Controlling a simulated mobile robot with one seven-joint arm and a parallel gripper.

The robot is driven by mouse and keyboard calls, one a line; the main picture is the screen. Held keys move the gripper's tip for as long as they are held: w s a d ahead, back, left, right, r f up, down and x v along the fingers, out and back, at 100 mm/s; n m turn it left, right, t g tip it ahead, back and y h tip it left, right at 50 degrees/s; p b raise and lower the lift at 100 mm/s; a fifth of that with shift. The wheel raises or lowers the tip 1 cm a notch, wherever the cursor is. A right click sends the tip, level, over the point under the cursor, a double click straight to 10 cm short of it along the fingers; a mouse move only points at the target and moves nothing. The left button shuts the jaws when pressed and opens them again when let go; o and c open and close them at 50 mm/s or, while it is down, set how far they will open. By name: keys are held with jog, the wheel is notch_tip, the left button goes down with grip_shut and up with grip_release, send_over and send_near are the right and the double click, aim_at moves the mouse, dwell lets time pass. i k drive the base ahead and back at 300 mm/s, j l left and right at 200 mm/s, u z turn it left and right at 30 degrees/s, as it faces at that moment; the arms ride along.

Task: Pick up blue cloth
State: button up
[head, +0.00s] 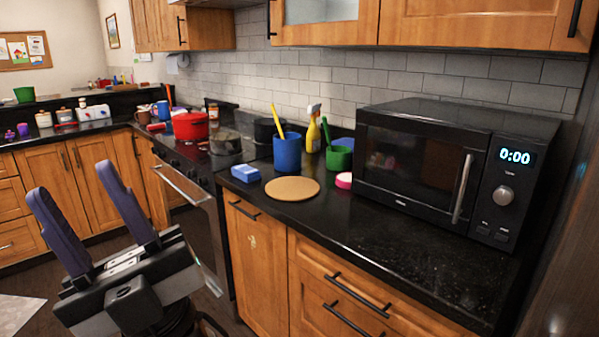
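A small blue item with a pale lower edge (246,173) lies on the black counter beside the stove. It is block-shaped, and I cannot tell whether it is the folded blue cloth or a sponge. No other blue cloth shows. My gripper (73,182) is at the lower left, in front of the cabinets and the stove. Its two purple fingers are spread apart with nothing between them. It is well to the left of the blue item and apart from it.
Near the blue item are a round tan board (292,189), a blue cup (287,154), a green cup (339,158), a yellow spray bottle (313,133) and a pink-and-white round item (344,181). A black microwave (440,170) stands right. The stove holds a red pot (190,126). The front right counter is clear.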

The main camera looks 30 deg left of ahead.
aim_at(245, 172)
jog(key=i+j+z, duration=0.1)
jog(key=j+z, duration=0.55)
jog(key=j, duration=0.25)
jog(key=k+j+z, duration=0.1)
jog(key=j+z, duration=0.25)
jog(key=j, duration=1.3)
jog(key=k+j, duration=0.15)
jog(key=j, duration=0.45)
jog(key=j+z, duration=0.1)
jog(key=j, duration=0.5)
jog(key=k+j, duration=0.15)
jog(key=j, duration=0.45)
jog(key=k+j, duration=0.1)
jog(key=j, duration=0.5)
